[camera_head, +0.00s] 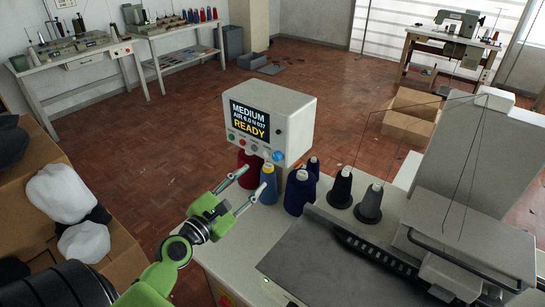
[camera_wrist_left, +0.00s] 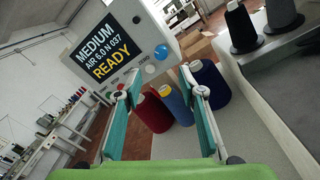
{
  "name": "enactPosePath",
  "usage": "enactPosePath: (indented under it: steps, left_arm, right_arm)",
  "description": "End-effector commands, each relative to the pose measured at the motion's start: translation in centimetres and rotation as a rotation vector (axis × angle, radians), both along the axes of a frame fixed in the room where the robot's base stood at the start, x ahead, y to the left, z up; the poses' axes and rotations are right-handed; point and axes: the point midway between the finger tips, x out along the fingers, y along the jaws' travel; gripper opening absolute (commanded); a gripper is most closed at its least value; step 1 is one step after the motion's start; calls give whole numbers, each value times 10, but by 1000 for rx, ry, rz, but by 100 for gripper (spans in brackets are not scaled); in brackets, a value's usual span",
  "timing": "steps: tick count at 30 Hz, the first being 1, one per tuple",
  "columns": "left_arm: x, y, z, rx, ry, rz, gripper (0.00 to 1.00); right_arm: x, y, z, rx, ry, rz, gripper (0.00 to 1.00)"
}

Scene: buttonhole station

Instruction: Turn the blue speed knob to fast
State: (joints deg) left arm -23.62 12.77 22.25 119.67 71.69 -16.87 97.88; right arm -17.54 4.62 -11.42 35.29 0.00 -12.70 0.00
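The blue speed knob (camera_head: 278,156) is at the lower right of the front of a pale control box (camera_head: 298,112). The box's screen (camera_head: 249,120) reads MEDIUM and READY. The knob also shows in the left wrist view (camera_wrist_left: 161,53), above the gap between the fingers. My left gripper (camera_head: 253,178) is open, its two teal-padded fingers apart with nothing held. Its tips are in front of and below the knob, apart from it in the picture. It also shows in the left wrist view (camera_wrist_left: 155,86). My right gripper is not in view.
Red (camera_head: 249,170), blue (camera_head: 269,184) and navy (camera_head: 297,190) thread cones stand just below the box, close to my left fingers. Two dark cones (camera_head: 369,203) stand further right, beside the sewing machine (camera_head: 470,240). Smaller buttons and a white knob (camera_wrist_left: 146,69) sit left of the blue knob.

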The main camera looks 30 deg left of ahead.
Motion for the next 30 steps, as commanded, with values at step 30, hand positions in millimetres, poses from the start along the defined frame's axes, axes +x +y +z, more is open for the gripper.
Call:
enactPosePath:
  steps: [30]
  left_arm:
    - [103, -2, 0, 3, 1, -2, 21]
  right_arm:
    - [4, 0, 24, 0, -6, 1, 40]
